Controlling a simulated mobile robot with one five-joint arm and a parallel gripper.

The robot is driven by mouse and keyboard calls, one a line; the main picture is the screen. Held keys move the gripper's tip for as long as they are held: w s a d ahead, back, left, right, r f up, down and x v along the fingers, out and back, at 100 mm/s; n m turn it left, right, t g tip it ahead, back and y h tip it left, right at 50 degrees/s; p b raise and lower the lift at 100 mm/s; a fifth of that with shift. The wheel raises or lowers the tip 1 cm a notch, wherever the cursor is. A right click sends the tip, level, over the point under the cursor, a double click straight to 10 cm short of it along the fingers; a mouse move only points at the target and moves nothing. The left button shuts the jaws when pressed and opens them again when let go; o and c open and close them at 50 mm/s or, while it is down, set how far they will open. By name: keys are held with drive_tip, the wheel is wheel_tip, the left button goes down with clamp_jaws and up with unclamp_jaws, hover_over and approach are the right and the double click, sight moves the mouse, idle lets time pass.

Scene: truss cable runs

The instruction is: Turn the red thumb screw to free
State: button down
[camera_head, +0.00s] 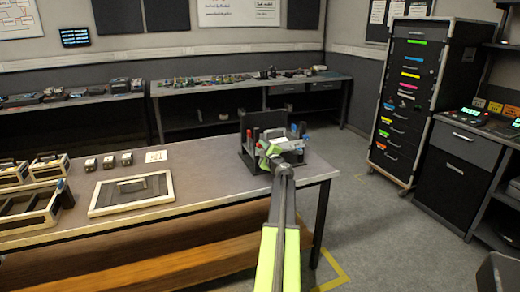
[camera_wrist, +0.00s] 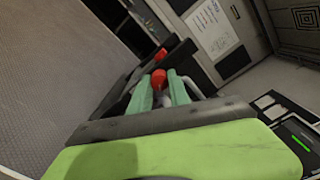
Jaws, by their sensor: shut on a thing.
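The red thumb screw (camera_wrist: 158,79) sits between the two green fingertips of my gripper (camera_wrist: 159,84) in the wrist view. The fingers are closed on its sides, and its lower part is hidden. A second red knob (camera_wrist: 160,54) shows just beyond it on the same dark fixture (camera_wrist: 133,76). In the head view my gripper (camera_head: 269,155) is at the front of the fixture (camera_head: 256,123) on the table's right end. It covers the held screw there, so I cannot tell the screw's turn angle.
The table (camera_head: 190,180) also bears a framed tray (camera_head: 130,208), several small blocks, a white card (camera_head: 156,156) and wooden-edged boxes at left. A black drawer rack (camera_head: 405,105) stands at right. The floor right of the table is open.

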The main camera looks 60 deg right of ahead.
drive_tip(key=shift+w+r+n, duration=0.1)
drive_tip(key=shift+n, duration=4)
drive_tip(key=c, duration=1.2)
unclamp_jaws()
drive_tip(key=shift+c, duration=0.2)
